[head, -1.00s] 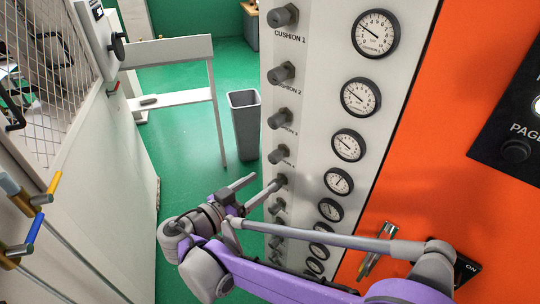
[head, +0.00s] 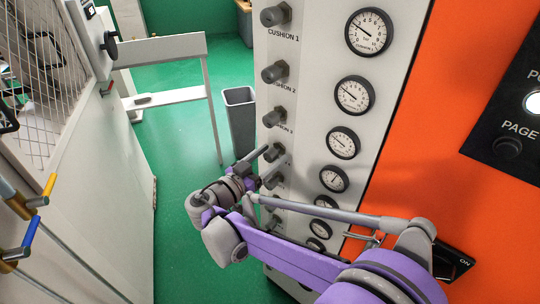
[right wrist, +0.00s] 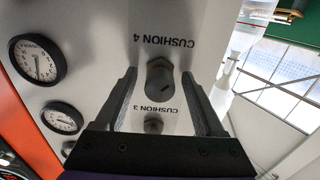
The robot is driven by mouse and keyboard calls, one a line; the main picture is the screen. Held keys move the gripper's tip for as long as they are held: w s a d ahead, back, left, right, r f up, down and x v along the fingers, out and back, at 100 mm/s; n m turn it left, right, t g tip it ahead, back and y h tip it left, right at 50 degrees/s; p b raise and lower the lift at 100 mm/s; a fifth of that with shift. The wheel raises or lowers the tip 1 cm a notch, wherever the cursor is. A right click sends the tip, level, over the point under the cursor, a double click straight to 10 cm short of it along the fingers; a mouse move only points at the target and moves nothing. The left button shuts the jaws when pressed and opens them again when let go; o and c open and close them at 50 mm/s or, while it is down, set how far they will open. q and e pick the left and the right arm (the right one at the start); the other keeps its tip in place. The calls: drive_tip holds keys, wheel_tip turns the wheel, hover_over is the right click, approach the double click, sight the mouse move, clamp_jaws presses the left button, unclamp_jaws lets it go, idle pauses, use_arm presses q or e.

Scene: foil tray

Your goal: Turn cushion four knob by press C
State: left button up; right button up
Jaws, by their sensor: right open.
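The cushion 4 knob (right wrist: 160,82) is a dark grey round knob on the pale panel, with the upside-down label "CUSHION 4" above it in the right wrist view. It also shows in the head view (head: 275,152), partly behind my gripper. My right gripper (right wrist: 159,76) is open, one finger on each side of this knob; I cannot tell whether they touch it. In the head view the right gripper (head: 262,160) is at the knob column from the left. My left gripper is in neither view.
The cushion 3 knob (right wrist: 153,125) is close by, near the gripper's base in the wrist view. Gauges (head: 343,142) line the panel right of the knobs. An orange cabinet face (head: 445,110) lies farther right. A grey bin (head: 240,125) stands on the green floor.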

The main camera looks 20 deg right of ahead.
clamp_jaws()
idle(0.4)
drive_tip(key=shift+d+n, duration=0.1)
drive_tip(key=shift+n, duration=0.2)
drive_tip(key=n, duration=1)
drive_tip(key=shift+n, duration=0.4)
drive_tip(key=n, duration=0.6)
drive_tip(key=shift+b, duration=0.4)
drive_tip(key=n, duration=0.6)
drive_tip(key=shift+r+b, duration=0.15)
drive_tip(key=shift+b, duration=0.15)
drive_tip(key=shift+n, duration=0.3)
